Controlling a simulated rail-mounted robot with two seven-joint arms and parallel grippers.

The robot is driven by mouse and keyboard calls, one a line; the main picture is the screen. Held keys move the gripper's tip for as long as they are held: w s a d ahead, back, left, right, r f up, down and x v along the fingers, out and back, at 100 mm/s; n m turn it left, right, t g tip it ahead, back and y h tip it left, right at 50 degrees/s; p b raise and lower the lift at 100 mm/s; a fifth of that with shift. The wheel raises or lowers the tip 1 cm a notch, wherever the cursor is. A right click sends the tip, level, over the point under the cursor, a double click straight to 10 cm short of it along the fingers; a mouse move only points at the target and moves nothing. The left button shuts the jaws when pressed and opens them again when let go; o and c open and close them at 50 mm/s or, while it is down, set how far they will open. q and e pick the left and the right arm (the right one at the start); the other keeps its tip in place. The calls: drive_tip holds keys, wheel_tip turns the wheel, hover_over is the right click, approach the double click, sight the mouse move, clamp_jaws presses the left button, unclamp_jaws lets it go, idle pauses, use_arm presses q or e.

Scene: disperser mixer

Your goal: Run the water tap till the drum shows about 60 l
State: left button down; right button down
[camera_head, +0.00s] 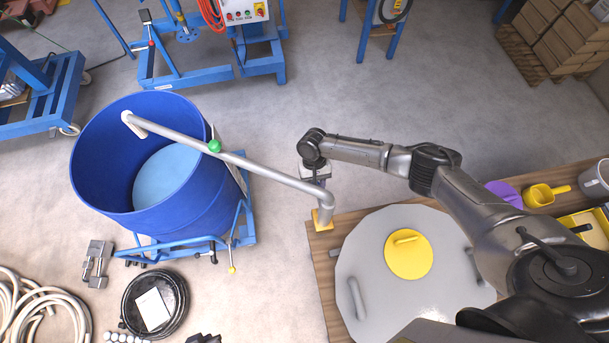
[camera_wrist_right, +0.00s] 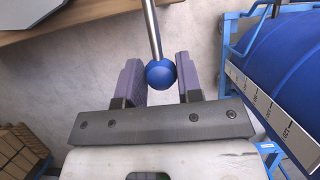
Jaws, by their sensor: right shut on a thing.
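The blue drum (camera_head: 90,165) stands open on the left in the head view, with a pale blue surface (camera_head: 166,176) low inside it. A grey pipe (camera_head: 262,170) runs from a yellow-based post at the table corner to a downturned spout (camera_head: 133,125) over the drum. No falling stream can be made out. My right gripper (camera_head: 317,183) is beside the post. In the right wrist view its fingers (camera_wrist_right: 161,82) are around a blue ball (camera_wrist_right: 161,74) on a metal lever (camera_wrist_right: 153,30). The drum's white scale (camera_wrist_right: 268,108) shows at the right; its level is not readable. My left gripper is out of view.
A green ball (camera_head: 214,146) shows at the pipe near the drum's rim. The wooden table (camera_head: 325,255) bears a grey lid (camera_head: 375,285) with a yellow cap (camera_head: 408,255). A coiled black hose (camera_head: 178,292) lies on the floor. A blue frame (camera_head: 245,225) surrounds the drum's base.

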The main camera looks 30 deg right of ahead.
drive_tip(key=shift+a, duration=0.1)
idle(0.3)
drive_tip(key=c, duration=0.9)
unclamp_jaws()
drive_tip(key=shift+c, duration=0.2)
drive_tip(key=shift+o, duration=0.8)
drive_tip(key=b+v, duration=0.1)
drive_tip(key=v, duration=1.3)
drive_tip(key=shift+n, duration=0.3)
